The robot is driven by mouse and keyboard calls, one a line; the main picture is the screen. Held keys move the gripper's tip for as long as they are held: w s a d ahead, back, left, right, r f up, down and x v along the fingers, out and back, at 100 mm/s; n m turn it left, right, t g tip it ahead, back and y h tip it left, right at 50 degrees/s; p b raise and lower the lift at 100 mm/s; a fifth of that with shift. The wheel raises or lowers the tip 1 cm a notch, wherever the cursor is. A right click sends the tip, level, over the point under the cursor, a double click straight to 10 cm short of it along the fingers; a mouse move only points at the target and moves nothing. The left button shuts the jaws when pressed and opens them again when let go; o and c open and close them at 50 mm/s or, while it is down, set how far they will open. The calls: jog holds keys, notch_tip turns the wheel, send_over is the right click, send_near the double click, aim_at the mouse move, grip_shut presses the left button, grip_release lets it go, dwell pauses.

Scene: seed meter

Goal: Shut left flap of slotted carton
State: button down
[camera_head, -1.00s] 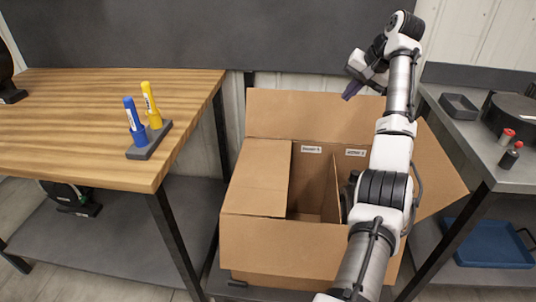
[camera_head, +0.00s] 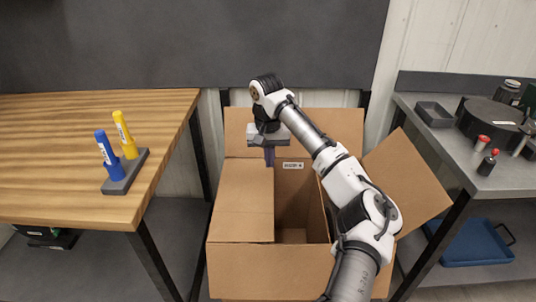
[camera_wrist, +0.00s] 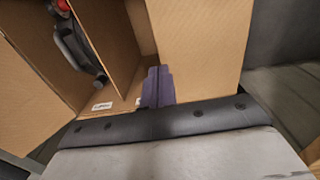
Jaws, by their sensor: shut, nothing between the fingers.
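The slotted carton (camera_head: 270,275) stands open-topped between two tables. Its left flap (camera_head: 243,205) lies about level, folded inward over the left part of the opening. The flap also shows in the wrist view (camera_wrist: 203,40), right of my fingers. My gripper (camera_head: 269,160) is shut and empty, fingers pointing down near the flap's far inner corner. In the wrist view the purple fingers (camera_wrist: 158,88) appear beside the flap's edge; I cannot tell whether they touch it.
The carton's back flap (camera_head: 335,125) stands up and its right flap (camera_head: 408,180) leans outward. A divider (camera_wrist: 108,35) and a dark object with a red part (camera_wrist: 75,40) are inside. A wooden table (camera_head: 60,175) is left, a grey bench (camera_head: 470,160) right.

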aim_at(272, 191)
jog(key=f, duration=0.5)
jog(key=f+p, duration=0.1)
jog(key=f, duration=0.3)
jog(key=shift+d+f, duration=0.2)
jog(key=shift+f, duration=0.2)
jog(key=shift+s+d+f+y, duration=0.15)
jog(key=shift+f+y, duration=0.25)
jog(key=shift+f, duration=0.7)
jog(key=shift+r+p, duration=0.2)
jog(key=shift+p, duration=0.25)
jog(key=shift+r+p, duration=0.45)
jog(key=shift+p, duration=0.3)
jog(key=shift+r, duration=0.1)
